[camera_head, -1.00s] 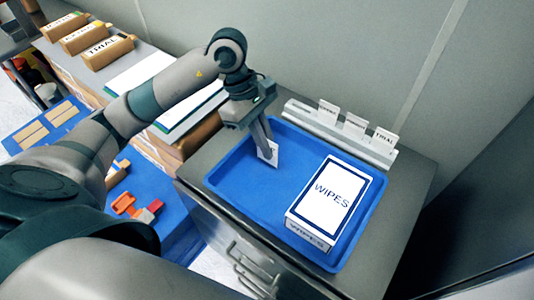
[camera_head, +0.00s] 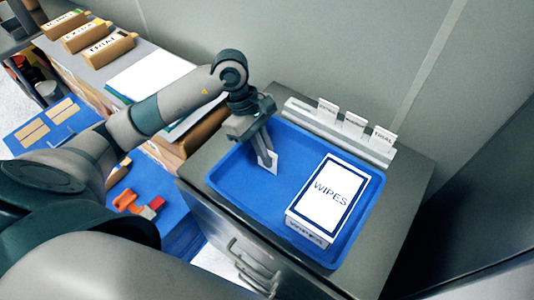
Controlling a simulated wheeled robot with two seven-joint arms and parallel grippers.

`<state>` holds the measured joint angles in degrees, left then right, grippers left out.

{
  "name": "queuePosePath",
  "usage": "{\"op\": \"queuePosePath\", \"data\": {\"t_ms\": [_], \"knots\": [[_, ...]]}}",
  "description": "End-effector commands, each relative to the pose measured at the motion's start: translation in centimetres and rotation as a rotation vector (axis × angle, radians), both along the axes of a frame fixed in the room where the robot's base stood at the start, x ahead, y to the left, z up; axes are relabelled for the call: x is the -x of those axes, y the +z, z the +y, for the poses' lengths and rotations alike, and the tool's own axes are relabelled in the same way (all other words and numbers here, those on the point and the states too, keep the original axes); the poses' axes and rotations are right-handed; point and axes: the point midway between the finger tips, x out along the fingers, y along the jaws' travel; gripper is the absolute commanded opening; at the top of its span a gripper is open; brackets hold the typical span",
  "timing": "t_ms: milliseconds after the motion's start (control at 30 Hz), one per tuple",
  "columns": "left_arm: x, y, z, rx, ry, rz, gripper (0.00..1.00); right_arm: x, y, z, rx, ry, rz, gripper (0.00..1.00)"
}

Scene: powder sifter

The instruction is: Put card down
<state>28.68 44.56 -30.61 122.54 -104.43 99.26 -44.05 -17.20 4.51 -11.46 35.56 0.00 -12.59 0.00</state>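A small white card (camera_head: 271,165) is at the tips of my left gripper (camera_head: 265,158), over the left part of the blue tray (camera_head: 225,188). The gripper points down and its fingers look closed on the card. The card is tilted, and I cannot tell whether its lower edge touches the tray floor. My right gripper is not in view.
A white WIPES box (camera_head: 333,198) fills the tray's right part. Behind the tray, a grey rack (camera_head: 340,138) holds several upright cards, one reading TRIAL (camera_head: 383,136). Labelled brown blocks (camera_head: 108,50) stand at upper left. Orange and red pieces (camera_head: 138,204) lie on a blue surface at lower left.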

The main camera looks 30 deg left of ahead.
Motion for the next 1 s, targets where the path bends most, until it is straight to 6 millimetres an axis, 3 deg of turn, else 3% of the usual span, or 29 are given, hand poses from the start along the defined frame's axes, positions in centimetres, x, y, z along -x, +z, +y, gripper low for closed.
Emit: {"op": "queuePosePath", "data": {"t_ms": [33,100,633,1000], "knots": [[0.0,0.0,0.0,0.0,0.0,0.0,0.1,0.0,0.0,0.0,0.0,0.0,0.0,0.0],[0.0,0.0,0.0,0.0,0.0,0.0,0.22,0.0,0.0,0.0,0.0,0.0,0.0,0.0],[-0.1,0.5,0.2,-0.001,0.001,-0.002,0.22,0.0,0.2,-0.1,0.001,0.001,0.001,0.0],[-0.5,5.5,2.3,-0.001,0.001,-0.006,0.22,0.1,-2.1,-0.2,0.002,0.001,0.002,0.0]]}}
